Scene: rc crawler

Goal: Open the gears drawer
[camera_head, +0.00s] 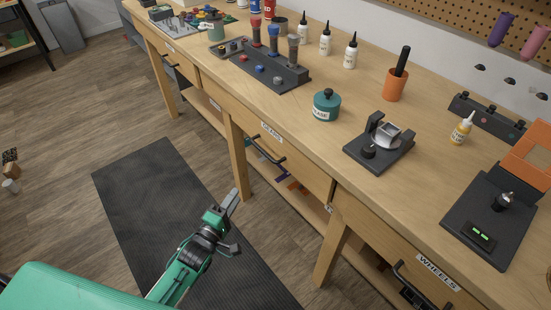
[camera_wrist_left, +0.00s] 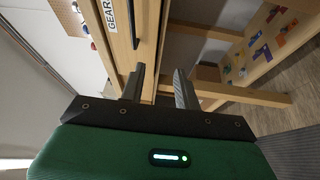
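The gears drawer (camera_head: 300,170) is in the middle of the workbench front, with a white "GEARS" label and a dark bar handle (camera_head: 267,151). Its front looks flush with the bench, so it appears shut. In the left wrist view, the label (camera_wrist_left: 110,14) is at the top, with a dark bar (camera_wrist_left: 137,22) beside it. My left gripper (camera_head: 238,223) is open and empty, in front of the bench and below the handle, apart from it. Its two fingers (camera_wrist_left: 159,84) show spread in the wrist view. My right gripper is not in view.
A wheels drawer (camera_head: 420,277) is to the right, and another drawer is to the left. Wooden legs (camera_head: 236,155) and a lower shelf with coloured parts are under the bench. Bottles, a teal jar (camera_head: 326,105) and tools stand on top. A dark mat (camera_head: 150,195) covers clear floor.

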